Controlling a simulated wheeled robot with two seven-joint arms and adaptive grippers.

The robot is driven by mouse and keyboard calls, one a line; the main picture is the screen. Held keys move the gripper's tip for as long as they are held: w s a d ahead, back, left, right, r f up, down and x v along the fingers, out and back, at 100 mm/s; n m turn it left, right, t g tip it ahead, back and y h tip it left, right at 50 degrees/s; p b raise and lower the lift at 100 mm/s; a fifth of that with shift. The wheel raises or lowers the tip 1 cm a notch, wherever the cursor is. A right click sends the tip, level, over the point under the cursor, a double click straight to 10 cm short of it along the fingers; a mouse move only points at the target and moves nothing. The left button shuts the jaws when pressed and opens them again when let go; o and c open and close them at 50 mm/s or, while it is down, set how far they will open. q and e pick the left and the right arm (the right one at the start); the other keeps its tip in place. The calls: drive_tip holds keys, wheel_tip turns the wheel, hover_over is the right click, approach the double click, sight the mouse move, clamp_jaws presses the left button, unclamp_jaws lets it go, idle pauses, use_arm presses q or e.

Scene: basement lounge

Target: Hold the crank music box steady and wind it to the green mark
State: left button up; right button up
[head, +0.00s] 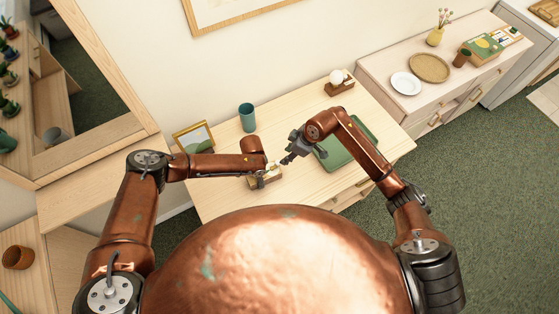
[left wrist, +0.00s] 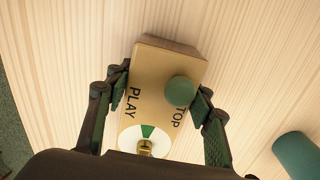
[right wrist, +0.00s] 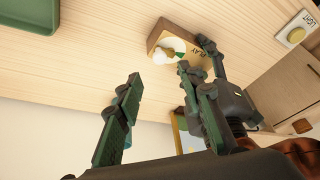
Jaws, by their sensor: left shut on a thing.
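The music box (head: 276,180) is a small tan wooden block near the front of the table. In the left wrist view its top (left wrist: 155,80) carries the words PLAY and TOP, a round green knob (left wrist: 180,91) beside the lettering, and a white dial (left wrist: 130,139) with a green wedge and a brass shaft. My left gripper (left wrist: 163,85) is shut on the box, one finger on each side. The box also shows in the right wrist view (right wrist: 158,33). My right gripper (right wrist: 160,75) is open and empty, its fingertips apart from the box and dial; in the head view it (head: 287,159) is just beside the box.
A green tray (head: 362,128) lies on the table to the right, partly behind my right arm. A teal cup (head: 247,117) and a framed picture (head: 193,137) stand left of it.

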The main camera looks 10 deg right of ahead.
sight(278, 162)
drive_tip(key=x, duration=0.8)
drive_tip(key=shift+a+f, duration=0.1)
drive_tip(key=shift+c, duration=0.5)
clamp_jaws()
